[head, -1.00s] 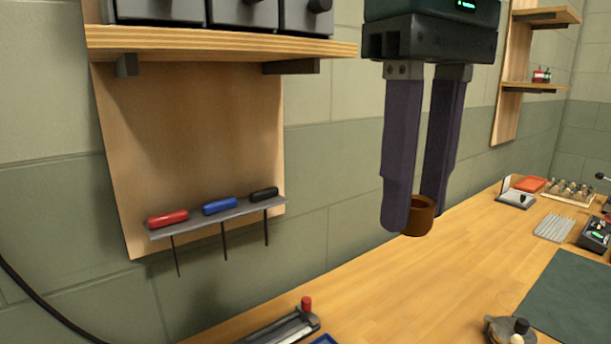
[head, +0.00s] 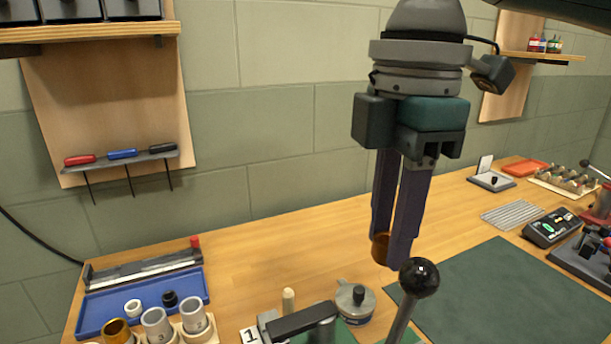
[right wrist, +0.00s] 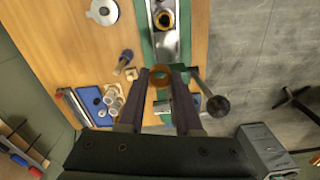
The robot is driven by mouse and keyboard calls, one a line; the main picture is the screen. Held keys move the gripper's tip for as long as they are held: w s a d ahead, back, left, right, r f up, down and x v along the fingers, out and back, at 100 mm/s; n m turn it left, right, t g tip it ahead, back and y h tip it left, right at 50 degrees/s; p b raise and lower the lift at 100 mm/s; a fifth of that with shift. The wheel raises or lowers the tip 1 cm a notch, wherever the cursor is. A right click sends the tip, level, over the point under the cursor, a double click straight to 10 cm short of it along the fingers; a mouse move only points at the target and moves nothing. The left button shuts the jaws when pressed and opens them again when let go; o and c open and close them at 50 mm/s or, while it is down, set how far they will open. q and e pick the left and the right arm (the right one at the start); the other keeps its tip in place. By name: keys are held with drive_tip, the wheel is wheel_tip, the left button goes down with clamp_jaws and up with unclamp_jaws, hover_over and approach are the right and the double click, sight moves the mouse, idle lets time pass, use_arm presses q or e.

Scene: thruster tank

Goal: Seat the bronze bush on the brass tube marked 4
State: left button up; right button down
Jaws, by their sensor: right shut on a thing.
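My right gripper (head: 396,250) hangs fingers down over the bench. It is shut on the bronze bush (head: 380,248), whose brown ring shows partly behind the fingers. In the right wrist view the bush (right wrist: 160,76) sits between the fingertips, well above the bench. A brass-coloured tube (head: 118,331) stands in a rack beside two grey tubes (head: 174,320) at the lower left, cut off by the picture edge. In the right wrist view a brass ring (right wrist: 163,19) sits in a metal fixture. I cannot read a 4 on either. My left gripper is not in view.
A lever with a black ball (head: 419,277) rises close below the right gripper. A blue tray (head: 100,305) holds a white and a black ring. A round lidded tin (head: 355,300) stands near a card marked 1 (head: 250,335). A green mat (head: 510,290) lies clear at right.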

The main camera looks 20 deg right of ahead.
drive_tip(key=d+f+n+b, duration=0.2)
drive_tip(key=f+n, duration=0.6)
drive_tip(key=n, duration=0.2)
drive_tip(key=s+d+f+n+b, duration=0.1)
drive_tip(key=d+f+n+b, duration=0.1)
drive_tip(key=f+n, duration=0.7)
drive_tip(key=shift+s+d+f+n+b, duration=0.15)
drive_tip(key=shift+d+f+n+b, duration=0.2)
drive_tip(key=shift+n, duration=0.35)
drive_tip(key=shift+a+r, duration=0.1)
drive_tip(key=shift+a, duration=0.05)
drive_tip(key=c, duration=0.5)
unclamp_jaws()
drive_tip(key=shift+r, duration=0.15)
